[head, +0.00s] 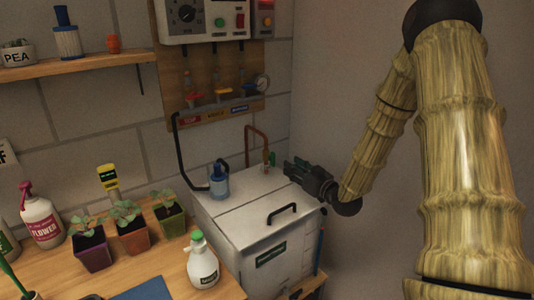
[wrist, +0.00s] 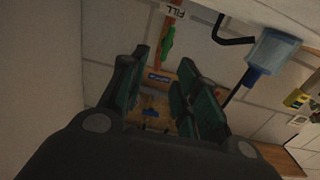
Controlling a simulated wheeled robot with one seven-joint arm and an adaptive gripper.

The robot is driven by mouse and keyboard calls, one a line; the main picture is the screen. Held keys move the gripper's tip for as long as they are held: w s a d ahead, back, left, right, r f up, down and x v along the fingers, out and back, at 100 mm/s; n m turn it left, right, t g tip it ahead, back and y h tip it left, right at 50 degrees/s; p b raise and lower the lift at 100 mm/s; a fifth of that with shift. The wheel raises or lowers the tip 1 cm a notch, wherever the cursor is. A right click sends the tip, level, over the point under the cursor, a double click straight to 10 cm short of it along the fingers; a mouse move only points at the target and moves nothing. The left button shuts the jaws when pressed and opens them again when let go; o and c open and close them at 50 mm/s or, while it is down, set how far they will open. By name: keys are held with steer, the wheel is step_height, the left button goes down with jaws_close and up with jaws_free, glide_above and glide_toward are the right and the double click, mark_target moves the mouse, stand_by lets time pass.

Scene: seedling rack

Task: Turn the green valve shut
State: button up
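The green valve (head: 271,158) is a small lever on the copper pipe (head: 255,130) at the back of the white tank lid. In the wrist view the green lever (wrist: 167,42) stands beside a white FILL label (wrist: 173,11), beyond and between the lines of my fingers. My gripper (head: 291,168) is just right of the valve, above the lid's back right, and looks apart from it. In the wrist view my gripper's fingers (wrist: 160,92) are spread with a gap and hold nothing. The valve's base is hard to make out in the head view.
The white tank (head: 235,223) carries a blue bottle (head: 218,182) and a black handle (head: 282,211). A wall board (head: 205,75) holds several coloured taps above. A bare wall is at right.

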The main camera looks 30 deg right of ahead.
mark_target(273, 156)
steer(key=w, duration=0.3)
steer(key=w+a+p, duration=0.1)
steer(key=w, duration=0.7)
steer(key=shift+a+r, duration=0.1)
steer(key=shift+a, duration=0.15)
jaws_close()
